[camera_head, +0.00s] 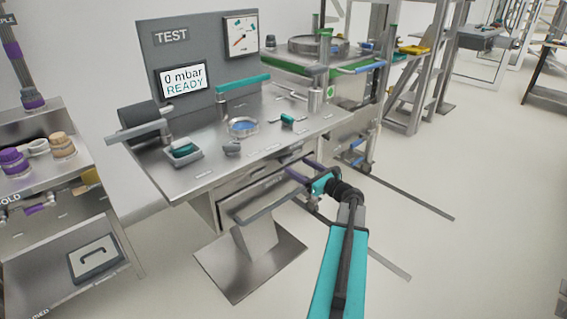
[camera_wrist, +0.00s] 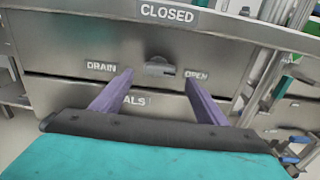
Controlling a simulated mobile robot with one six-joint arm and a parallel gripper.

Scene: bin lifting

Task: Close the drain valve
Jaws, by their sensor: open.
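The drain valve (camera_wrist: 160,67) is a small grey handle on the metal front of the test bench. It sits between the DRAIN label (camera_wrist: 101,66) and the OPEN label (camera_wrist: 196,75), below the CLOSED label (camera_wrist: 167,13). Its grey part seems to lie sideways toward OPEN, but its exact angle is hard to tell. My gripper (camera_wrist: 158,77) is open, its purple fingers apart on the left and right of the valve in the picture, with nothing between them that I can see held. In the head view my gripper (camera_head: 304,173) is at the bench front; the valve does not show clearly there.
The test bench (camera_head: 200,180) has a screen (camera_head: 185,81) reading "0 mbar READY". A grey tray (camera_head: 183,155), a round blue-bottomed dish (camera_head: 242,127) and small parts are on its top. Its overhanging edge is above the valve. Open floor (camera_head: 440,150) lies at the right.

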